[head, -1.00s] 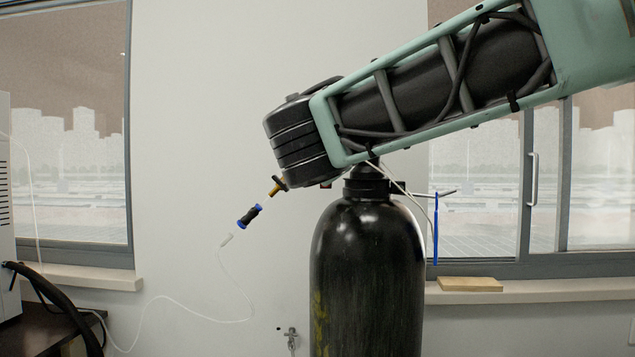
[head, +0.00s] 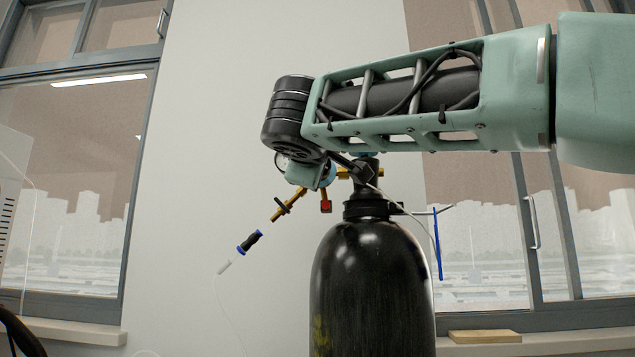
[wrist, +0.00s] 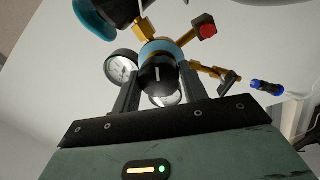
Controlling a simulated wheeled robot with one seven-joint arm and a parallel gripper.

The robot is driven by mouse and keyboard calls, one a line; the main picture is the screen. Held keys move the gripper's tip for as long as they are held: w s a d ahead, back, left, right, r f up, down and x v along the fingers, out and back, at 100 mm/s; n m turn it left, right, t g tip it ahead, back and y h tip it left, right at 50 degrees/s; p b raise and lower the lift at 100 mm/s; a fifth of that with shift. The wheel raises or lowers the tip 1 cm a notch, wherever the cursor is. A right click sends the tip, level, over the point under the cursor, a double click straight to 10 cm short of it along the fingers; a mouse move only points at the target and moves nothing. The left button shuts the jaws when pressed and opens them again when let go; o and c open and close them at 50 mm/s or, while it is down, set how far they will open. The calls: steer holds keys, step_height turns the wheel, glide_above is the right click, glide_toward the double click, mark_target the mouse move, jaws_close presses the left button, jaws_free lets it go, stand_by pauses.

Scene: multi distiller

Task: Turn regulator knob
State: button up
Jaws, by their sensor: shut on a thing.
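In the wrist view, the black regulator knob (wrist: 157,73) with a white line on its face sits between the two dark fingers of my gripper (wrist: 160,85). The gripper is shut on the knob. The blue and brass regulator body (wrist: 165,48) is behind the knob, with one round gauge (wrist: 121,68) to its left and another partly hidden below the knob. In the head view, the regulator (head: 328,176) shows beside the neck of the black gas cylinder (head: 370,275). My arm hides the knob and most of my gripper there.
A red block (head: 326,207) hangs under the regulator. A brass outlet (head: 285,208) points down left toward a blue and black connector (head: 249,241) with a thin white tube. A blue rod (head: 438,245) hangs right of the cylinder neck. Windows flank the pale wall.

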steer(key=shift+f+m+h+b, duration=0.1)
steer(key=shift+m+h+b, duration=0.2)
steer(key=shift+m+b, duration=1)
steer(key=shift+m+p, duration=0.3)
steer(key=shift+m, duration=0.3)
steer(key=o, duration=1)
steer(key=s+b, duration=0.1)
steer(key=s, duration=1.6)
steer(key=shift+s+a+f+b, duration=0.2)
steer(key=shift+a+f+b, duration=0.15)
steer(key=shift+b, duration=0.05)
